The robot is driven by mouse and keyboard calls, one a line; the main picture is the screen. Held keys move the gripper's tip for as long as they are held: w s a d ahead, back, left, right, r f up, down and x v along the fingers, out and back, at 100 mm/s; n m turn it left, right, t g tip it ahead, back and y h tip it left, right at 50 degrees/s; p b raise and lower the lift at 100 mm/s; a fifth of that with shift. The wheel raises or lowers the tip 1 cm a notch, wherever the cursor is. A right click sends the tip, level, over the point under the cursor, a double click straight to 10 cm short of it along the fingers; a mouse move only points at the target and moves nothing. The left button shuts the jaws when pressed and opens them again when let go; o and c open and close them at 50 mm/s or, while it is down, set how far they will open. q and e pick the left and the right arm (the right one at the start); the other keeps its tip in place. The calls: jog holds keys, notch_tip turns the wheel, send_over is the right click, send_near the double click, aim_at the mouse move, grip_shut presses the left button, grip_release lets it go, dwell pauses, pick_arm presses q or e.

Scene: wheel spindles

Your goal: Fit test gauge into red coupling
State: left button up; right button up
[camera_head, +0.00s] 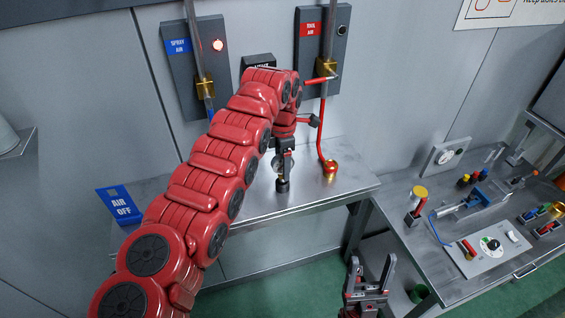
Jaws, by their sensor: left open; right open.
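The red coupling (330,167) is a red and brass fitting at the lower end of the red hose, just above or on the back bench; I cannot tell which. My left gripper (283,172) points down over the bench, to the left of the coupling, with its jaws open. A small black cylindrical piece (282,186) is directly below its fingertips. A pale round shape behind the fingers may be the test gauge, but the gripper hides most of it. My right gripper (369,275) is open and empty, pointing up at the bottom, in front of the benches.
The red air panel (307,68) and blue spray air panel (180,62) hang on the wall. A blue AIR OFF sign (119,205) stands at the left bench end.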

pick_arm(q)
jog(key=shift+f, duration=1.05)
grip_shut()
